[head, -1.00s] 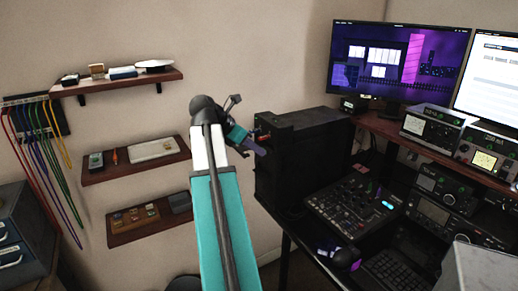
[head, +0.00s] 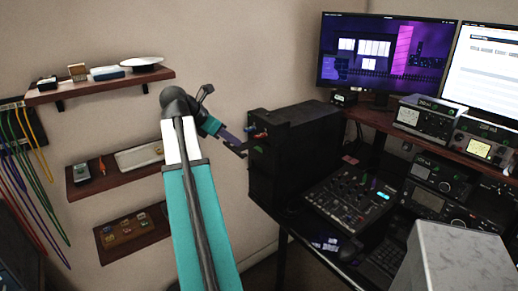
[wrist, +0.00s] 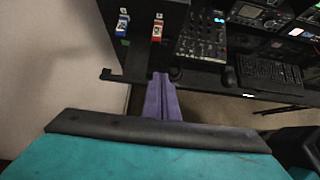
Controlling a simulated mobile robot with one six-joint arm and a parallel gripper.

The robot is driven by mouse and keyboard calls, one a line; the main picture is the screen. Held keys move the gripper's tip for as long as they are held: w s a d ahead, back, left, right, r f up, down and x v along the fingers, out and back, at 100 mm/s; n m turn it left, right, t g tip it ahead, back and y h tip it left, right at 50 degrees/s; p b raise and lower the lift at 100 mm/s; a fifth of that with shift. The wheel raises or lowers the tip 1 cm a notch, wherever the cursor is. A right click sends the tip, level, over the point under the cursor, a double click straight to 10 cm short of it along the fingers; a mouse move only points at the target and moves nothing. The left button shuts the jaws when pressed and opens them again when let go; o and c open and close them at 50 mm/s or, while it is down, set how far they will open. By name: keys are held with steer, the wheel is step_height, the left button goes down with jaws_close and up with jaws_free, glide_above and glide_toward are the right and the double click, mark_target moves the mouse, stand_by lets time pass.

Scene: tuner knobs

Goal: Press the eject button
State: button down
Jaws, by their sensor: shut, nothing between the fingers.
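My gripper (head: 242,150) shows purple fingers beside the left face of a tall black box. In the wrist view the shut, empty fingers (wrist: 162,78) point away from me, below the box in the picture. The black box (head: 300,140) carries small coloured controls near its top. In the wrist view a blue and white control (wrist: 122,24) and a red and white one (wrist: 157,28) sit on it, apart from the fingertips. Their labels are too small to read, so I cannot tell which, if either, is the eject button.
A mixer panel (head: 350,198) lies on the dark desk right of the box. Radio units (head: 428,117) and monitors (head: 388,50) stand beyond it. Wall shelves (head: 120,172) hold small items at left. A grey block (head: 455,262) is at front right.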

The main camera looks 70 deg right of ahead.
steer(key=shift+f, duration=0.1)
steer(key=p, duration=0.2)
glide_toward(268, 151)
steer(key=shift+w+f+x, duration=0.1)
steer(key=shift+w+x, duration=0.05)
steer(key=shift+x, duration=0.9)
steer(key=shift+w+f+x, duration=0.15)
steer(key=shift+w+x, duration=0.05)
steer(key=shift+x, duration=0.85)
steer(key=shift+w+f+x, duration=0.1)
steer(key=shift+w+x, duration=0.05)
steer(key=shift+x, duration=0.9)
steer(key=shift+a, duration=0.1)
